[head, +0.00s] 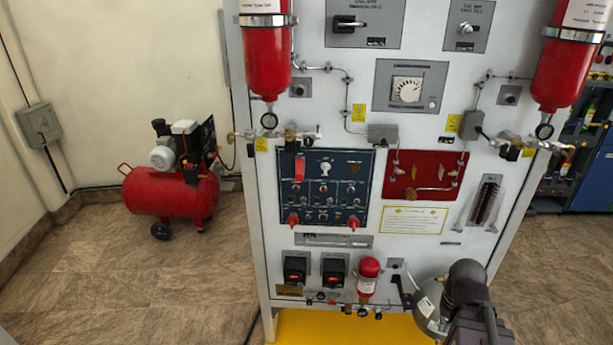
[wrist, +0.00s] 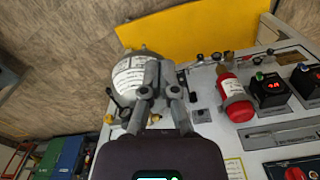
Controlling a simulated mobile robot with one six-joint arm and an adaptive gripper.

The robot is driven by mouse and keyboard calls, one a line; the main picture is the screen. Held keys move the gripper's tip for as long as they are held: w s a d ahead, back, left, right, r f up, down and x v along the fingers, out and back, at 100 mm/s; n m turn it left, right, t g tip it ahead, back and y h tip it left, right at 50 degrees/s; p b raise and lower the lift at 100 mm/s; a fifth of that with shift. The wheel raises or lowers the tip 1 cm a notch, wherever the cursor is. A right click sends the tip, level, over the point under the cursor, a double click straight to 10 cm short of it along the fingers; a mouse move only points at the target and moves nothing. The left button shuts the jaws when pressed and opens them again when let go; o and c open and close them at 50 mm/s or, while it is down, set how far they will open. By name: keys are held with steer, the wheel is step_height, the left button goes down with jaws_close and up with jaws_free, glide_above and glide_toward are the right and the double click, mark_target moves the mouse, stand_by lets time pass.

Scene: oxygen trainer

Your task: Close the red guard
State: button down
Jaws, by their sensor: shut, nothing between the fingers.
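On the blue switch panel (head: 363,196), a narrow upright red guard (head: 300,169) shows at the upper left in the head view. It is too small to tell whether it is raised or down. Two other red pieces sit low on this panel, the left one (head: 293,220) and the right one (head: 353,222). The guard cannot be made out in the wrist view. My gripper (wrist: 161,68) is shut and empty in the wrist view, in front of a grey rounded vessel (wrist: 130,78), well below and right of the guard. In the head view its fingers are hidden.
A small red cylinder (head: 368,278) and two black boxes with red lights, the left (head: 296,268) and the right (head: 334,270), stick out below the blue panel. Large red cylinders (head: 267,60) hang above. A red compressor (head: 175,190) stands left on open floor.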

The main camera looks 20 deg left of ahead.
mark_target(301, 178)
steer(key=shift+a, duration=0.15)
steer(key=w+a+r+n+t+y+p, duration=0.1)
steer(key=w+a+r+n+y+p, duration=0.2)
steer(key=a+r+n+p, duration=0.4)
steer(key=w+a+r+n+t+y+p, duration=0.2)
steer(key=a+r+n+p, duration=0.5)
steer(key=a+r, duration=0.7)
steer(key=w+a+r+n+t+y+p, duration=0.2)
steer(key=w+a+r+n+y+p, duration=0.3)
steer(key=a+r+n, duration=0.6)
steer(key=a+y+p, duration=0.1)
steer(key=p, duration=0.1)
steer(key=shift+a+y+p, duration=0.2)
steer(key=shift+y+p, duration=0.1)
steer(key=shift+p, duration=0.1)
steer(key=shift+w, duration=0.1)
steer(key=w+d+f+b+x, duration=0.1)
steer(key=w+b+x, duration=0.1)
steer(key=b+x, duration=0.5)
steer(key=shift+x, duration=2.7)
steer(key=shift+f, duration=0.3)
